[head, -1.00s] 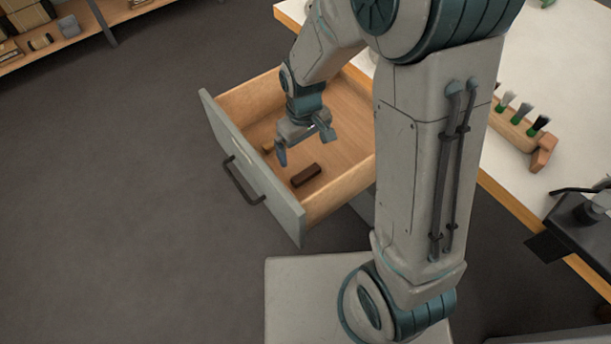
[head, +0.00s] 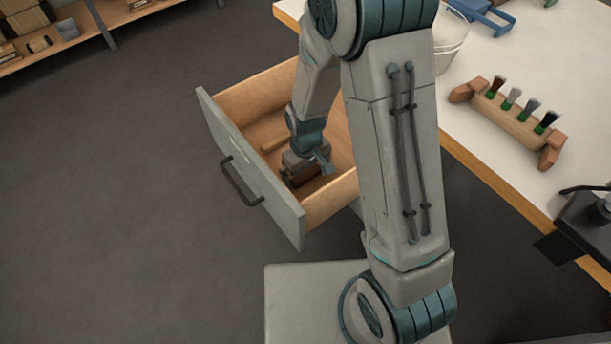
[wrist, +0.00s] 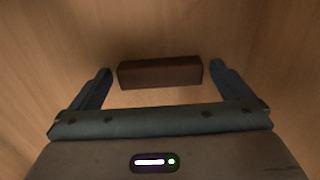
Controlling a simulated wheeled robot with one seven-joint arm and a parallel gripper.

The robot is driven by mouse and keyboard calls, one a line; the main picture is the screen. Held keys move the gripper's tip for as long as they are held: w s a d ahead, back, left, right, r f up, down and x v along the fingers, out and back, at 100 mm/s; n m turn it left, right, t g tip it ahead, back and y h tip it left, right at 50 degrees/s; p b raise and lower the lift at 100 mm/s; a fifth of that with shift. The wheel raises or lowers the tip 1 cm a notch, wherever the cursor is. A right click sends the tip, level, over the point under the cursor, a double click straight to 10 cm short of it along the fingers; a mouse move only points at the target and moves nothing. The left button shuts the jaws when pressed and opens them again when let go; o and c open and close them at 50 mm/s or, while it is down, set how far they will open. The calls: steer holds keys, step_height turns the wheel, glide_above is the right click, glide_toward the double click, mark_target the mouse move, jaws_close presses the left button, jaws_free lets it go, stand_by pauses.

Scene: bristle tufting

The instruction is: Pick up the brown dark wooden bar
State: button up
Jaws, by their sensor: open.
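The dark brown wooden bar (wrist: 160,73) lies on the drawer floor and shows whole in the wrist view. In the head view the bar (head: 303,176) is partly hidden by my gripper (head: 309,170), which is low inside the open drawer (head: 323,210). In the wrist view my gripper (wrist: 160,82) is open, with one finger near each end of the bar. Small gaps show between the fingers and the bar's ends. Whether the fingertips are at the bar's height is hard to tell.
A lighter wooden piece (head: 283,134) lies further back in the drawer. The drawer's grey front (head: 245,165) and wooden side walls stand close around my gripper. The white table (head: 510,60) at right holds a brush rack (head: 515,120) and a white bucket (head: 449,45).

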steer(key=c, duration=0.9)
steer(key=shift+r, duration=0.1)
steer(key=shift+c, duration=0.2)
